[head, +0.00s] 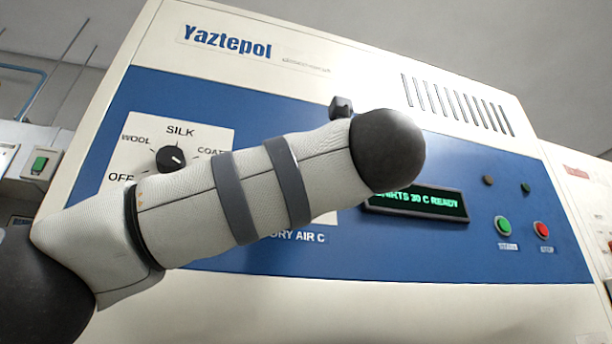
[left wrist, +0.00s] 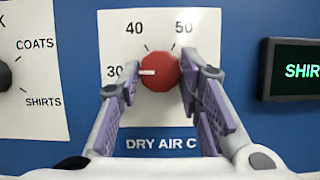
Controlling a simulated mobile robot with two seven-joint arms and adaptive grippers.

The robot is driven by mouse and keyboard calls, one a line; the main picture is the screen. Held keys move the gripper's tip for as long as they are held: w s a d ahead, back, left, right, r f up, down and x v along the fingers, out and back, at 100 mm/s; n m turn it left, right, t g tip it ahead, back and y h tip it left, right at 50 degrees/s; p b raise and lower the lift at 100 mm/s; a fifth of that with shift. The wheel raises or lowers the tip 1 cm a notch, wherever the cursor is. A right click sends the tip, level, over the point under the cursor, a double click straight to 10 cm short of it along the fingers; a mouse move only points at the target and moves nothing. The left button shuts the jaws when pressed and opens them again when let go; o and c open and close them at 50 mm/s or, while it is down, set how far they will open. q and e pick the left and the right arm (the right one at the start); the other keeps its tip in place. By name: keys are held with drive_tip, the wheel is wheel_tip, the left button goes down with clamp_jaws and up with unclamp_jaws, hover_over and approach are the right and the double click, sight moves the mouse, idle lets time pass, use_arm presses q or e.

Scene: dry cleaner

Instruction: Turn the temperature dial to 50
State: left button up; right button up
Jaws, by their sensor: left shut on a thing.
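The red temperature dial (left wrist: 162,72) sits on a white panel marked 30, 40 and 50, with "DRY AIR C" below. Its white pointer mark points left, at 30. My left gripper (left wrist: 159,80) is shut on the dial, with one purple-padded finger at each side. In the head view my left arm covers the dial and the gripper. My right gripper is in neither view.
A black program knob (head: 171,158) is left of the dial, with labels including WOOL, SILK and COATS. A green button (head: 503,226) and a red button (head: 542,230) are at the right of the blue panel. Vents (head: 455,104) are above.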

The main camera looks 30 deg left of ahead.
use_arm(q)
drive_tip(key=shift+a, duration=0.15)
drive_tip(key=m+h, duration=0.3)
drive_tip(key=m, duration=0.6)
drive_tip(key=r+m+h, duration=0.1)
drive_tip(key=m+h, duration=0.2)
drive_tip(key=m, duration=0.6)
drive_tip(key=m+g+h, duration=0.1)
drive_tip(key=m+h, duration=0.2)
drive_tip(key=m, duration=0.5)
drive_tip(key=shift+s+a+r+m, duration=0.2)
drive_tip(key=shift+s+m, duration=0.1)
drive_tip(key=shift+m, duration=0.1)
drive_tip(key=o, duration=1.1)
drive_tip(key=shift+o, duration=0.3)
drive_tip(key=shift+a, duration=0.15)
drive_tip(key=shift+w, duration=0.1)
